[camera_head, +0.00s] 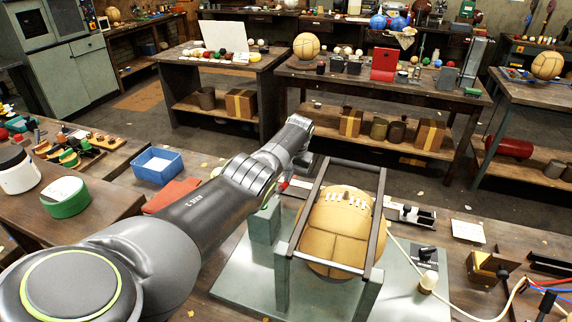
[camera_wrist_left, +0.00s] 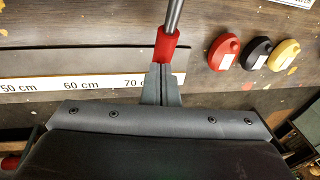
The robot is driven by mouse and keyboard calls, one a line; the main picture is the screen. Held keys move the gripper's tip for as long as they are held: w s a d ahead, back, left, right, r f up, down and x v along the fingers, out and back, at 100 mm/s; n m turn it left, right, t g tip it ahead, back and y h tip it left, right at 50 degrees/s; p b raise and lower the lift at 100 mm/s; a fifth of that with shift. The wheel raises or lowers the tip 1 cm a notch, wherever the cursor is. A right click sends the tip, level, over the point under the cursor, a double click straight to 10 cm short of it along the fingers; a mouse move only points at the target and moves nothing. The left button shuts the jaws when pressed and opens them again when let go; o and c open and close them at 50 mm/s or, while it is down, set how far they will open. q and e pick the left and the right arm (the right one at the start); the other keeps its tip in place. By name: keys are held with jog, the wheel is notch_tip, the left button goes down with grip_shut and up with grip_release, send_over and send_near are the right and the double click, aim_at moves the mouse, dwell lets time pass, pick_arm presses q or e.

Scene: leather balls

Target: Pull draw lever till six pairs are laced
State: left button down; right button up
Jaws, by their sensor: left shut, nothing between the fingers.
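A tan leather ball (camera_head: 338,240) sits in a metal frame (camera_head: 368,298) on a grey-green base plate (camera_head: 240,285). A row of white lacing (camera_head: 350,199) crosses the top of its seam; I cannot tell the exact number of pairs. The draw lever shows in the left wrist view as a metal rod with a red grip (camera_wrist_left: 167,45). My left gripper (camera_wrist_left: 160,70) is shut and empty, its fingertips at the lower end of the red grip. I cannot tell whether they touch it. In the head view, my forearm and wrist mostly hide these fingers. My right gripper is out of view.
A blue tray (camera_head: 158,166) and a green-rimmed roll (camera_head: 66,198) are on the bench at left. A black knob (camera_head: 428,254) stands right of the frame. Red (camera_wrist_left: 224,52), black (camera_wrist_left: 257,53) and yellow (camera_wrist_left: 285,54) discs lie beside the lever, with a ruler strip (camera_wrist_left: 45,86) below.

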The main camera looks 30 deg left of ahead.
pick_arm(q)
jog(key=shift+s+f, duration=0.1)
jog(key=shift+f, duration=0.4)
jog(key=shift+b, duration=0.3)
jog(key=shift+s+d+f, duration=0.1)
jog(key=shift+s+f, duration=0.1)
jog(key=shift+f, duration=0.05)
jog(key=shift+r, duration=0.1)
jog(key=w+v, duration=0.1)
jog(key=v, duration=1.7)
jog(key=shift+s, duration=0.3)
